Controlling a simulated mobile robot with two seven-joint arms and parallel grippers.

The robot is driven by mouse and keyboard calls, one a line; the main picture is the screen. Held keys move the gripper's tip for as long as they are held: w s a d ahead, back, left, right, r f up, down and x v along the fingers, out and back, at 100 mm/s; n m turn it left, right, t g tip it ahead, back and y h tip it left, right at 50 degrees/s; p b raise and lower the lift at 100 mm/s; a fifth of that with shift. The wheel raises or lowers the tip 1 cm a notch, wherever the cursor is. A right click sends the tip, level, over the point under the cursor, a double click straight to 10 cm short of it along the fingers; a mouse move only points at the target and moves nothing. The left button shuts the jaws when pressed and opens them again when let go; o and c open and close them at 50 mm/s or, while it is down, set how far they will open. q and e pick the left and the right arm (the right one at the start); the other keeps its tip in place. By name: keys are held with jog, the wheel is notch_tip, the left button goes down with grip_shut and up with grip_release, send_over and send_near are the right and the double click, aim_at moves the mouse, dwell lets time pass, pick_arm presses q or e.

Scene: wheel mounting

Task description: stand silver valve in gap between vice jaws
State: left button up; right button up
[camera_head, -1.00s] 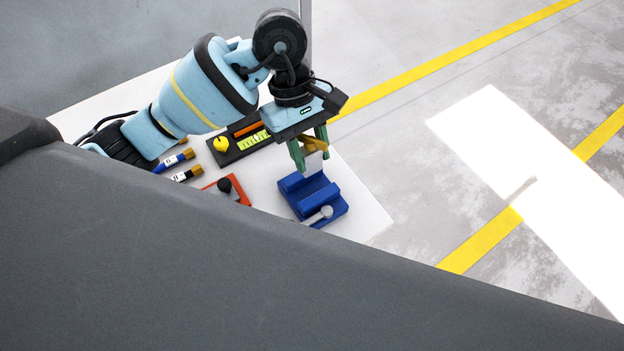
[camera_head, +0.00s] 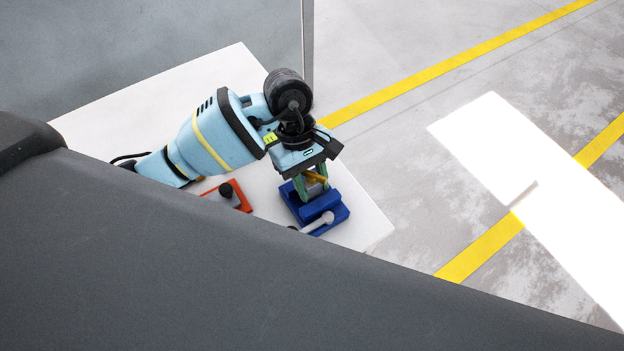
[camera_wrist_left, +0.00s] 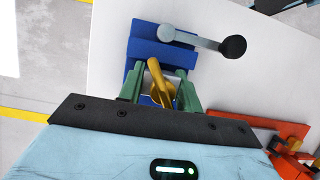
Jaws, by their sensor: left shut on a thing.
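The blue vice (camera_head: 333,212) stands near the right corner of the white table and also shows in the left wrist view (camera_wrist_left: 143,50). My left gripper (camera_head: 311,190), with green fingers, points down at the vice. It is shut on the silver valve (camera_head: 313,187), whose gold lever (camera_wrist_left: 160,84) shows between the fingers in the left wrist view (camera_wrist_left: 160,92). The valve is low, at the vice jaws. The fingers and lever hide its lower end, so I cannot tell whether it rests in the gap. My right gripper is not in view.
The vice's grey handle (camera_wrist_left: 190,38) with a black knob sticks out on the side away from my gripper. A red-orange block (camera_head: 240,203) with a black knob lies left of the vice on the white table (camera_head: 362,222). My left arm covers much of the table.

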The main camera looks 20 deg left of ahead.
pick_arm(q)
jog(key=shift+f, duration=0.2)
jog(key=o, duration=1.2)
jog(key=shift+r, duration=0.1)
jog(key=v, duration=1.2)
jog(key=shift+r, duration=0.15)
